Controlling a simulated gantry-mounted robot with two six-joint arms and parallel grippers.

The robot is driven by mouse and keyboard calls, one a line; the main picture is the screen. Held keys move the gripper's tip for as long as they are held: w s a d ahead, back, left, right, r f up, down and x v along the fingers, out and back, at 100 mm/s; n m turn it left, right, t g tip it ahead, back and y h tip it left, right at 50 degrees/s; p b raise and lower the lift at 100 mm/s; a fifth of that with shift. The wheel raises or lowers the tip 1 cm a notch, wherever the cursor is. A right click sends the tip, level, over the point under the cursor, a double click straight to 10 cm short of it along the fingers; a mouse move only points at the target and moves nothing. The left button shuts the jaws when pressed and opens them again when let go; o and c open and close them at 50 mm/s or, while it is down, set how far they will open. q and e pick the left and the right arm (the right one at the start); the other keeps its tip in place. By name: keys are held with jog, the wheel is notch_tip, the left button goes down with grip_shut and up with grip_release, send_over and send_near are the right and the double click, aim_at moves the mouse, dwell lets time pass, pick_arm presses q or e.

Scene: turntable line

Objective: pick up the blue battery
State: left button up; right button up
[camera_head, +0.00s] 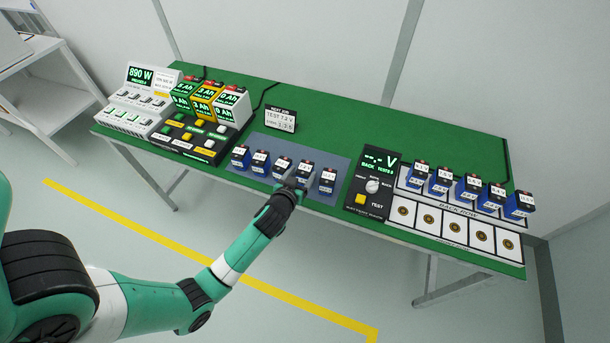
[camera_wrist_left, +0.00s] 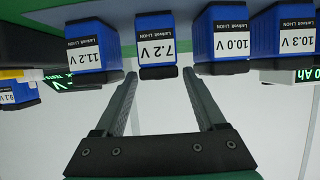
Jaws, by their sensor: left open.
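Several blue batteries with white voltage labels stand in a row on a grey mat (camera_head: 345,163). In the left wrist view, a blue battery labelled 7.2 V (camera_wrist_left: 156,45) is ahead of my left gripper (camera_wrist_left: 160,75), roughly in line with the gap between its fingers. An 11.2 V battery (camera_wrist_left: 85,48) is to its left, and a 10.0 V battery (camera_wrist_left: 222,40) and a 10.3 V battery (camera_wrist_left: 285,38) are to its right. In the head view my left gripper (camera_head: 297,182) is at the row's front, near the fourth battery (camera_head: 305,171). It is open and empty. My right gripper is out of view.
A tester with a dial (camera_head: 372,186) stands right of the mat. More blue batteries (camera_head: 468,187) fill a back row, with empty white pads (camera_head: 428,218) before them. A card (camera_head: 281,119) reads TEST 7.2 V.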

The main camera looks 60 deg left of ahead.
aim_at(305, 169)
pick_arm(q)
jog(key=b+x, duration=0.1)
jog(key=x, duration=0.2)
jog(key=shift+w+a, duration=0.3)
jog(key=shift+w, duration=0.05)
jog(key=shift+r, duration=0.15)
grip_shut()
